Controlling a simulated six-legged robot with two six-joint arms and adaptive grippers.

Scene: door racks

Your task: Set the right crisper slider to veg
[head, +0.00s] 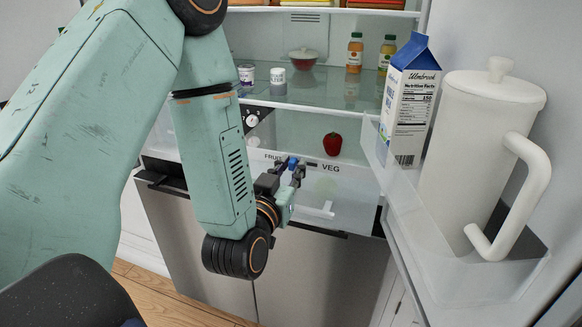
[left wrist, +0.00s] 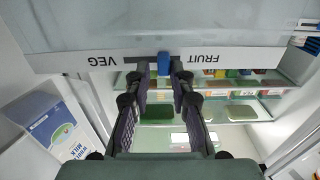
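The blue slider (head: 293,163) sits on the white front strip of the right crisper drawer (head: 325,190), with FRUIT to its left and VEG to its right in the head view. A dark slot runs from it toward VEG. My left gripper (head: 287,173) is at the strip, its fingers partly covering the slider and the FRUIT label. In the left wrist view, where the labels appear upside down, the slider (left wrist: 163,65) shows between the two open fingertips of my left gripper (left wrist: 162,72). A small gap shows beside each finger; contact is unclear. My right gripper is not in view.
The fridge door stands open at the right, holding a milk carton (head: 408,105) and a white pitcher (head: 480,150). Bottles (head: 355,52), cups and a bowl (head: 303,58) stand on the shelf above.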

